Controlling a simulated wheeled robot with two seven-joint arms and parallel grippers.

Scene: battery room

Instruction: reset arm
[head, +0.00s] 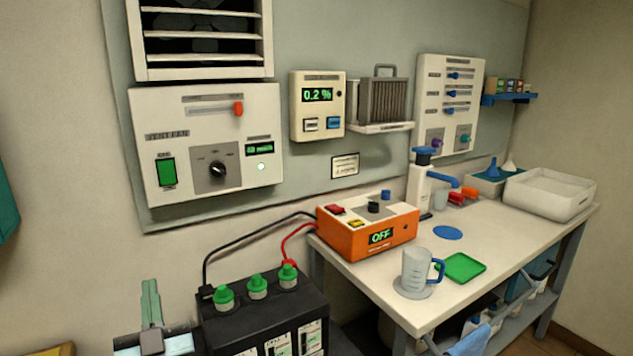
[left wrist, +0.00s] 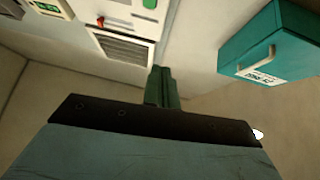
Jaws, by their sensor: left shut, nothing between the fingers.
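My left gripper (head: 151,300) stands at the lower left of the head view, its green fingers pointing up and closed together with nothing between them. It is left of the black battery (head: 262,315) and apart from it, below the white wall panel. In the left wrist view the shut green fingers (left wrist: 161,88) point toward the wall, with a louvred vent (left wrist: 122,48) beyond them. My right gripper shows in neither view.
An orange charger (head: 368,235) reading OFF sits on the white table (head: 490,240), its red and black leads running to the battery. A measuring jug (head: 415,268) and green tray (head: 460,267) stand near the front edge. A teal wall box (left wrist: 285,45) is at the wrist view's right.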

